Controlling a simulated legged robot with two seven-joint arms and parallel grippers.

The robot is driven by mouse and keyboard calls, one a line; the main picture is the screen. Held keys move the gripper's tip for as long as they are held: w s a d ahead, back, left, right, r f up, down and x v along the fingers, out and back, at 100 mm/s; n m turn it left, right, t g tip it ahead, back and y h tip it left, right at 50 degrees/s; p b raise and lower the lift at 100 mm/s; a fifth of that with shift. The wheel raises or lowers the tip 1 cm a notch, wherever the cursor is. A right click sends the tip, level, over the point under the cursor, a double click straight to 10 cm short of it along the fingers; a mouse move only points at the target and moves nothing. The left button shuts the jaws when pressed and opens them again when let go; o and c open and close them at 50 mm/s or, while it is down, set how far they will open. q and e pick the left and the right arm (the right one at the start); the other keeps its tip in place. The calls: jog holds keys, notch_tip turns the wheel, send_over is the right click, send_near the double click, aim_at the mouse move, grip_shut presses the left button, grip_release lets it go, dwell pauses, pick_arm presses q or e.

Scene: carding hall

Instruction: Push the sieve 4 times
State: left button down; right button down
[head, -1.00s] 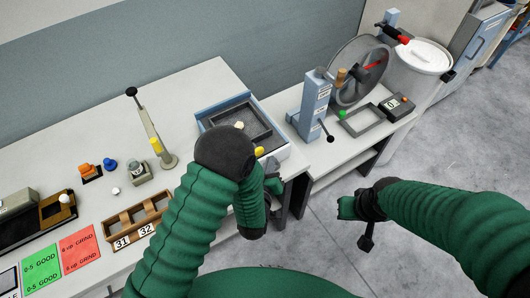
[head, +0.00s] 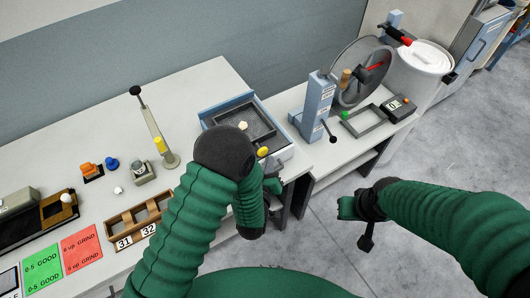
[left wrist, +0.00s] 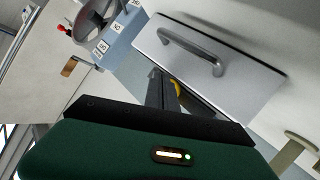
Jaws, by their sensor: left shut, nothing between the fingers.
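The sieve (head: 266,114) is a dark shallow tray inside a blue-sided, white-fronted box at the right end of the long table. A white knob (head: 243,125) and a yellow knob (head: 263,152) show at it. My left arm covers its near left part. My left gripper (head: 273,187) is just in front of the box, below the yellow knob, partly hidden by my arm. In the left wrist view its dark fingers (left wrist: 163,88) are together and empty, with something yellow behind them; contact cannot be told. My right gripper (head: 350,207) hangs over the floor, away from the tables.
A white panel with a grey handle (left wrist: 205,50) lies close to the fingers in the wrist view. A blue column (head: 317,105), a grey wheel (head: 358,75) and a grey frame (head: 364,122) stand on the right table. A wooden rack (head: 125,225) stands left.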

pick_arm(q)
jog(key=shift+w+a, duration=0.2)
jog(key=shift+a, duration=0.6)
jog(key=shift+w+r, duration=0.1)
jog(key=shift+w, duration=0.2)
pick_arm(e)
jog(key=shift+a, duration=0.3)
pick_arm(q)
jog(key=shift+w, duration=0.1)
pick_arm(e)
jog(key=shift+d+f, duration=0.1)
jog(key=shift+d, duration=0.1)
pick_arm(q)
jog(key=shift+w+a+r+b, duration=0.1)
jog(key=shift+w+a+b, duration=0.1)
jog(key=shift+w+a, duration=0.25)
jog(key=shift+w+a+b, duration=0.15)
jog(key=shift+w+a, duration=0.05)
jog(key=shift+w, duration=0.3)
pick_arm(e)
jog(key=shift+f, duration=0.2)
dwell(0.5)
pick_arm(q)
jog(key=shift+s+d, duration=1.35)
jog(key=shift+s, duration=0.25)
pick_arm(e)
jog(key=shift+f, duration=0.2)
